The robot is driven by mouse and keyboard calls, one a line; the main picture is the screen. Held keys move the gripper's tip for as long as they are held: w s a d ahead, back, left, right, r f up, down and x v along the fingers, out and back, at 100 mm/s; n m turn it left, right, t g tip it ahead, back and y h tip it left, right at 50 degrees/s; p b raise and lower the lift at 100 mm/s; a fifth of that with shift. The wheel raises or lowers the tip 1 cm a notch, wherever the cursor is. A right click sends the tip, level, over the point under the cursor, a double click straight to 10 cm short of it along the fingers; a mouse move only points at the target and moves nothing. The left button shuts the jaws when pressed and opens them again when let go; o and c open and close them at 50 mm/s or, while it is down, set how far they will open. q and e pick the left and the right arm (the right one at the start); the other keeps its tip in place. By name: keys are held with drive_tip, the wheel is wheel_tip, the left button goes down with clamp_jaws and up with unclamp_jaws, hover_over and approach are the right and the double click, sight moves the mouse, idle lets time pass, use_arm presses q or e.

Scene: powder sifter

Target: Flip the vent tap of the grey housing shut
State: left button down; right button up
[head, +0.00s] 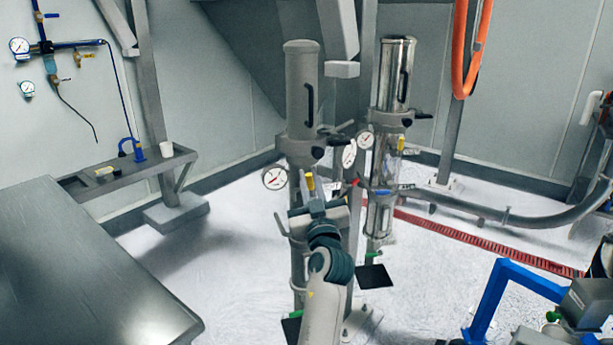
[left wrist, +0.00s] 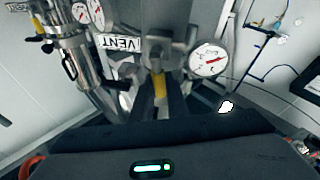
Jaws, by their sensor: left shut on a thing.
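The grey housing (head: 301,90) is a tall matte-grey cylinder with a black handle, standing in the middle of the head view. Its vent tap has a yellow lever (head: 310,182), seen low on the housing's front beside a round gauge (head: 275,178). In the left wrist view the yellow lever (left wrist: 159,86) points from the valve toward the camera, next to a VENT label (left wrist: 118,43). My left gripper (left wrist: 160,103) is shut on the lever, one dark finger on each side. My left arm hides the housing's lower part in the head view. My right gripper is not in view.
A shiny metal housing (head: 395,75) with its own gauges stands close on the right. A dark table (head: 85,265) fills the lower left. A grey bench (head: 125,175) stands by the wall. A hose (head: 480,213) runs to the right. A blue frame (head: 490,300) is at lower right.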

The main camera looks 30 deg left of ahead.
use_arm(q)
drive_tip(key=shift+w+d+r+m+p, duration=0.1)
drive_tip(key=shift+r+m+p, duration=0.15)
drive_tip(key=shift+m+p, duration=0.25)
drive_tip(key=shift+w+d+m+h+p, duration=0.1)
drive_tip(key=shift+m+h+p, duration=0.2)
drive_tip(key=shift+m+h, duration=0.15)
drive_tip(key=shift+w+d+f+m+t+h+p, duration=0.1)
drive_tip(key=shift+w+f+m+t+h+p, duration=0.15)
drive_tip(key=shift+m, duration=0.5)
drive_tip(key=c, duration=1.7)
unclamp_jaws()
drive_tip(key=shift+c, duration=0.2)
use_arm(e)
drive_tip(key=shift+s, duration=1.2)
use_arm(q)
drive_tip(key=shift+s+f, duration=0.1)
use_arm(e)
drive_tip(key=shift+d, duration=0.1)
